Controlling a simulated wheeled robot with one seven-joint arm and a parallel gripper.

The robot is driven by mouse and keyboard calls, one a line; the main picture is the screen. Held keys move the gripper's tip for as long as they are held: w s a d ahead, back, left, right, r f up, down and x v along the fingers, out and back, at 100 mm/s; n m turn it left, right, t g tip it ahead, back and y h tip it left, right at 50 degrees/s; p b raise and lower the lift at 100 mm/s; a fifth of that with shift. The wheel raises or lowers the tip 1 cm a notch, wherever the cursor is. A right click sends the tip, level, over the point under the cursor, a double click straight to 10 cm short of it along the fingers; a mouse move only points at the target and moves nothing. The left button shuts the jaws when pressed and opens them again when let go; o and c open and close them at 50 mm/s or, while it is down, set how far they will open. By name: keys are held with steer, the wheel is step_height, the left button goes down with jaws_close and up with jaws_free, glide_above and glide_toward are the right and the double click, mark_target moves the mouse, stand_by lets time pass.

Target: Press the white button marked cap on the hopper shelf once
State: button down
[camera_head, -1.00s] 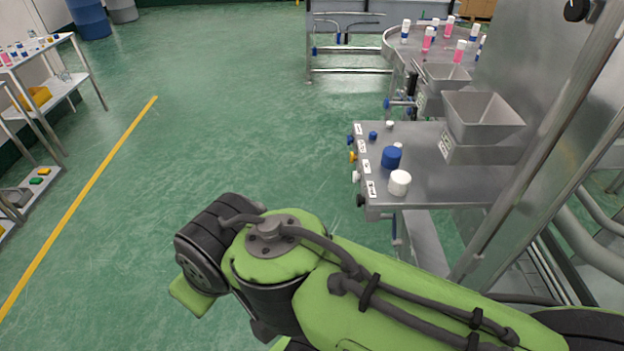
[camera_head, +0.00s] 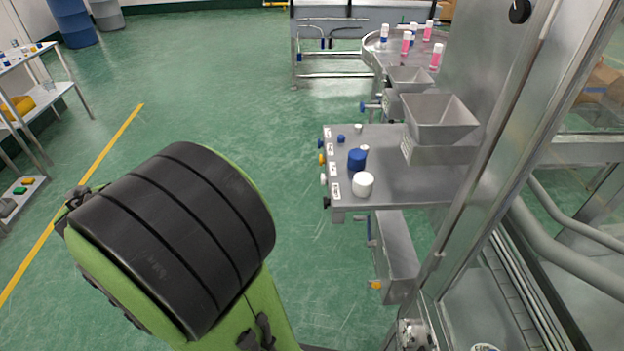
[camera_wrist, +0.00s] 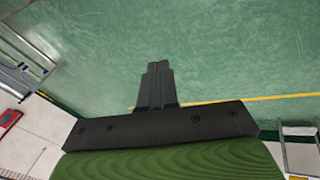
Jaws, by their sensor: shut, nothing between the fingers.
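The steel hopper shelf (camera_head: 415,180) stands right of centre in the head view. A row of small buttons runs along its left edge. The white button (camera_head: 323,179) sits between a yellow button (camera_head: 321,159) and a black button (camera_head: 326,202). Labels beside the buttons are too small to read. My gripper (camera_wrist: 158,68) shows in the wrist view with its fingers together and empty, over green floor. The gripper does not show in the head view, where my green and black arm fills the lower left, apart from the shelf. The wrist view shows no button.
A blue cap (camera_head: 357,159) and a white cap (camera_head: 363,184) stand on the shelf, near a steel hopper (camera_head: 438,120). A steel frame post (camera_head: 478,185) rises at right. A round table (camera_head: 385,58) with bottles is behind. Green floor left of the shelf is clear.

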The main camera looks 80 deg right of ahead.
mark_target(326, 180)
steer(key=s+d+f+n+g+h, duration=0.1)
steer(key=s+d+n+g+h, duration=0.1)
steer(key=d, duration=0.6)
steer(key=s+d+f+n+g+h, duration=0.1)
steer(key=s+d+g+h, duration=0.3)
steer(key=d, duration=0.4)
steer(key=s+d+f+n+g+h+p, duration=0.1)
steer(key=s+d+f+n+g+h, duration=0.1)
steer(key=d, duration=0.6)
steer(key=shift+s+n+g+h, duration=0.7)
steer(key=shift+s+g, duration=0.2)
steer(key=shift+d, duration=0.1)
steer(key=s+d+b, duration=0.1)
steer(key=s+d, duration=0.1)
steer(key=s, duration=0.6)
steer(key=shift+s+b, duration=0.3)
steer(key=shift+b, duration=0.1)
steer(key=shift+s, duration=0.1)
steer(key=shift+s+d, duration=0.1)
steer(key=shift+s, duration=0.2)
